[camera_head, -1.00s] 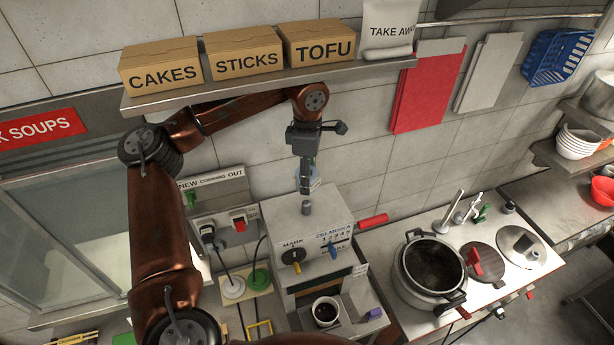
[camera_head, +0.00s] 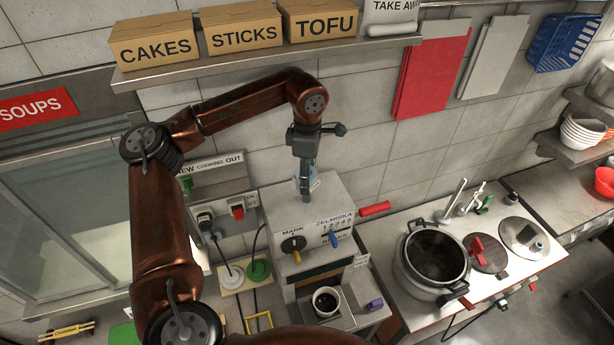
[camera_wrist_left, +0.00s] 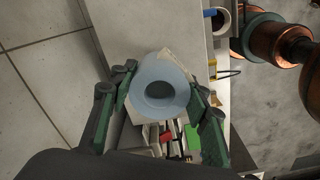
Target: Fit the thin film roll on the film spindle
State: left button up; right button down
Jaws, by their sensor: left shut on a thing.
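The film roll, a pale blue ring with a dark centre hole, is between the two green fingers of my left gripper (camera_wrist_left: 160,100) in the left wrist view. The roll (camera_wrist_left: 158,72) faces that camera. In the head view my left gripper (camera_head: 305,172) points down over the top of the grey sealing machine (camera_head: 335,192). A bit of the pale blue roll (camera_head: 313,176) shows beside the fingers. A short grey post, likely the film spindle (camera_head: 305,195), shows just below it. I cannot tell whether the roll is around the post. My right gripper is not in view.
A shelf (camera_head: 250,62) with boxes is above my left arm. A cup (camera_head: 326,301) stands in the machine's front. A red cylinder (camera_head: 375,208) is on the machine's right side. A pot (camera_head: 432,258) stands further right.

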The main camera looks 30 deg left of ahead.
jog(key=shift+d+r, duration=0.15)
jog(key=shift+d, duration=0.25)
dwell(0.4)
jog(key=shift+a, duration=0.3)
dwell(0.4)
pick_arm(q)
jog(key=shift+f+b, duration=0.5)
jog(key=shift+f, duration=0.45)
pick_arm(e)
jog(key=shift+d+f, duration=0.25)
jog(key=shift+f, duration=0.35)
pick_arm(q)
jog(key=shift+f+b, duration=0.4)
jog(key=shift+f, duration=0.3)
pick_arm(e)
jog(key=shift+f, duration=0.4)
pick_arm(q)
jog(key=shift+f+b, duration=0.3)
jog(key=shift+f, duration=0.2)
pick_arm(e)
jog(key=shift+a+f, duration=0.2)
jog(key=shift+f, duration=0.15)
pick_arm(q)
jog(key=shift+f+b, duration=0.55)
jog(key=shift+f, duration=0.35)
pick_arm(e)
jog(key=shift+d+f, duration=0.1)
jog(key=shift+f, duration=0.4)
